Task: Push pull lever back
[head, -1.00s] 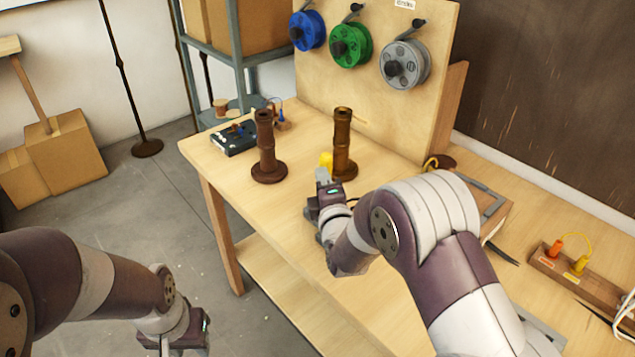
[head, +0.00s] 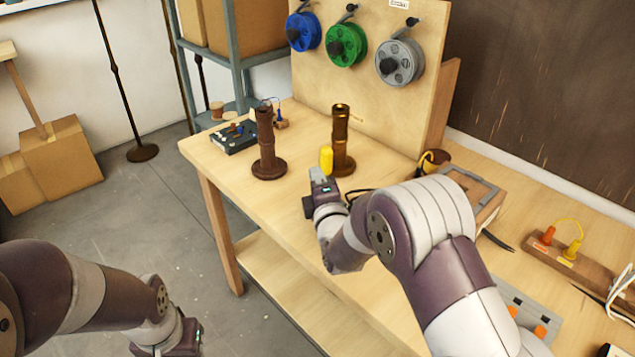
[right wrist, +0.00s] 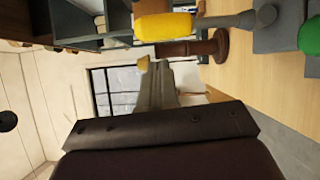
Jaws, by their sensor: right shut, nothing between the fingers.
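The pull lever has an upright yellow handle (head: 326,158), just left of the bronze lamp stem (head: 342,140). In the right wrist view the yellow handle (right wrist: 165,26) sits on a grey rod (right wrist: 236,19) that runs to a grey block (right wrist: 284,38). My right gripper (head: 320,176) is shut and empty, on the near side of the handle. In the right wrist view its closed fingers (right wrist: 157,80) show below the handle, with a gap between. The head view hides the lever's lower part behind the gripper. My left gripper (head: 180,340) is low at the left; its fingers are unclear.
A dark brown lamp stem (head: 267,145) stands left of the lever. A black box (head: 234,138) lies at the table's far left corner. Blue, green and grey spools (head: 399,62) hang on the board behind. A wooden block with plugs (head: 570,265) lies at right.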

